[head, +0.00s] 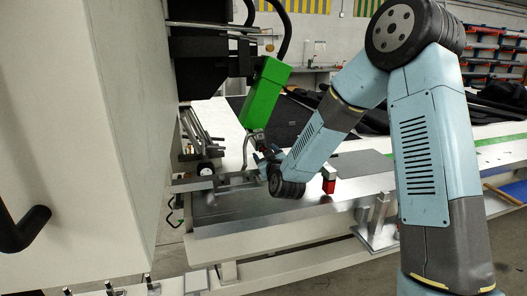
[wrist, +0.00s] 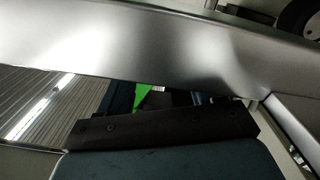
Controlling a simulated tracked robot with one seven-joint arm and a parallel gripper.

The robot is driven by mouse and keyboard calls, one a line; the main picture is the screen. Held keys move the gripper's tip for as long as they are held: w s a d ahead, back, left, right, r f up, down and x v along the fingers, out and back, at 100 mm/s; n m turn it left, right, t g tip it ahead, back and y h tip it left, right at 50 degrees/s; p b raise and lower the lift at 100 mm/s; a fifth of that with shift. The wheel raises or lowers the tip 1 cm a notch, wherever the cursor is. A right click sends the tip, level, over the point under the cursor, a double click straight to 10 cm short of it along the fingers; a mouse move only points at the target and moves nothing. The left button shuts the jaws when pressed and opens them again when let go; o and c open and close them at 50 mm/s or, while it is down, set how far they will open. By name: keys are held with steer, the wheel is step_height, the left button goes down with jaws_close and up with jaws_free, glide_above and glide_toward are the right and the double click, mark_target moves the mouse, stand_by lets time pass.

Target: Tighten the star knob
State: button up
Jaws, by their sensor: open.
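I cannot pick out the star knob for certain. A small dark round part (head: 205,169) sits on the metal fixture left of my gripper in the head view, and may be the knob or a roller. My gripper (head: 262,157) is at the end of the bent blue-grey arm, low over the metal table beside the welding torch (head: 247,148). It is open and its fingers are small and partly hidden by my wrist. I see nothing held in it. In the wrist view a bright metal surface (wrist: 130,35) crosses the picture, and no knob is clear there.
The green welder head (head: 265,92) hangs just above my gripper. A large pale machine housing (head: 95,120) fills the left. A red-and-black clamp block (head: 328,181) stands on the metal plate (head: 250,205) to the right. Dark parts (head: 505,95) lie on the far table.

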mark_target(263, 149)
steer(key=shift+x, duration=2)
steer(key=c, duration=1.1)
